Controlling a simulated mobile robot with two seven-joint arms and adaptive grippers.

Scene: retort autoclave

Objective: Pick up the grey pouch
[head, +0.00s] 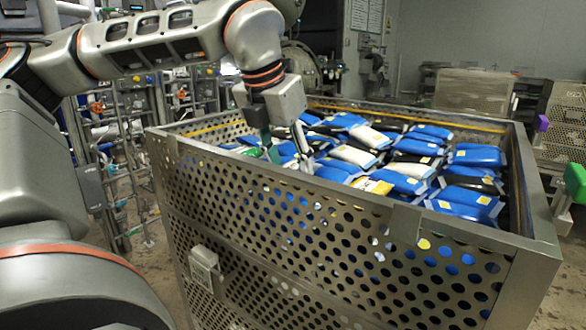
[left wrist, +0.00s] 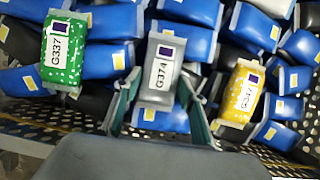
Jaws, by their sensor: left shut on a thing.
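The grey pouch (left wrist: 160,72), with a white label reading G374, is in the middle of the left wrist view among blue pouches. My left gripper (left wrist: 157,92) has its two green-lined fingers on either side of this pouch and is shut on it. In the head view my left gripper (head: 285,150) reaches down into the near-left part of the basket, and the grey pouch cannot be made out clearly there. I cannot tell whether the pouch still rests on those beneath it.
A perforated metal basket (head: 400,212) holds many blue, black and white pouches. In the left wrist view a green pouch (left wrist: 62,50) labelled G337 lies left of the grey one, and a yellow pouch (left wrist: 240,92) lies right. The basket's rim surrounds my gripper.

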